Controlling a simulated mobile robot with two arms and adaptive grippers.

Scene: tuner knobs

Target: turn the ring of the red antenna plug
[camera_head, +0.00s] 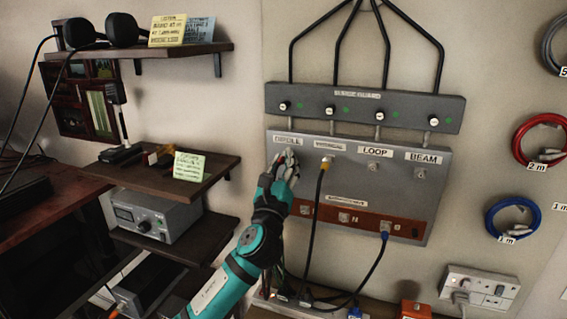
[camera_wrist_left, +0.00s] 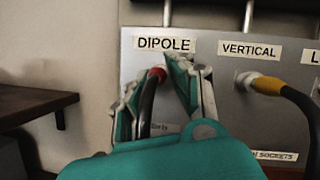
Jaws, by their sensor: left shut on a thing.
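The red antenna plug (camera_wrist_left: 157,73) sits at the socket under the DIPOLE label on the grey panel (camera_head: 400,195), with a black cable hanging from it. My left gripper (camera_head: 286,160) is up against the panel there and hides the plug in the head view. In the left wrist view its two fingers are on either side of the red plug, shut on it. The ring's turn position cannot be made out. My right gripper is not in view.
A yellow plug (camera_head: 325,164) with a black cable sits under VERTICAL, right beside my gripper. A blue plug (camera_head: 384,237) is lower on the brown strip. LOOP and BEAM sockets are empty. Wooden shelves (camera_head: 205,168) stand left; coiled cables (camera_head: 540,118) hang right.

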